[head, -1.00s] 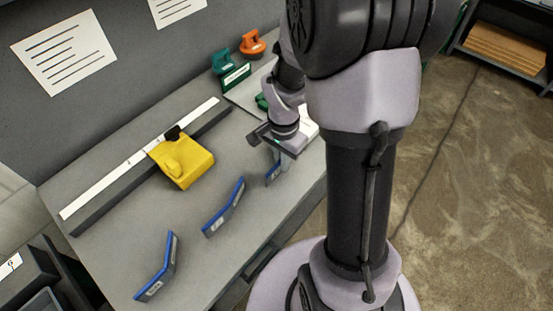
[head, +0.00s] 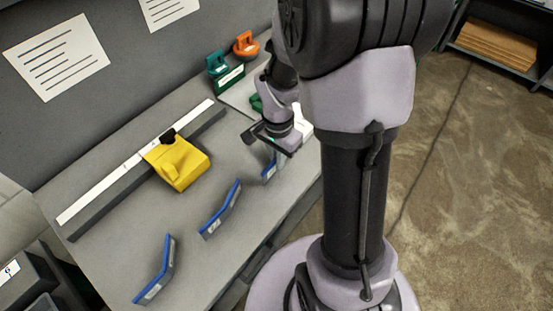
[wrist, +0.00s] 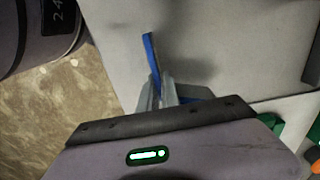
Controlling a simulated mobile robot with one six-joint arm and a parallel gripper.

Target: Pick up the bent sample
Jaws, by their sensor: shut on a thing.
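A bent sample, a blue-edged angled strip, is at the right side of the bench. It is partly hidden by my gripper in the head view (head: 267,172) and sticks out past the fingers in the wrist view (wrist: 151,52). My gripper (wrist: 158,94) is shut on this strip. In the head view my gripper (head: 277,156) points down at the bench top. I cannot tell whether the strip touches the bench. Two similar bent strips lie apart on the bench, one in the middle (head: 221,209) and one nearer the front (head: 156,270).
A yellow block tool (head: 180,166) sits by a long white-faced bar (head: 125,168). Green (head: 217,64) and orange (head: 246,44) handled tools stand at the back, with a pale plate (head: 236,100) in front. The bench (head: 115,240) has clear room between the strips and bar.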

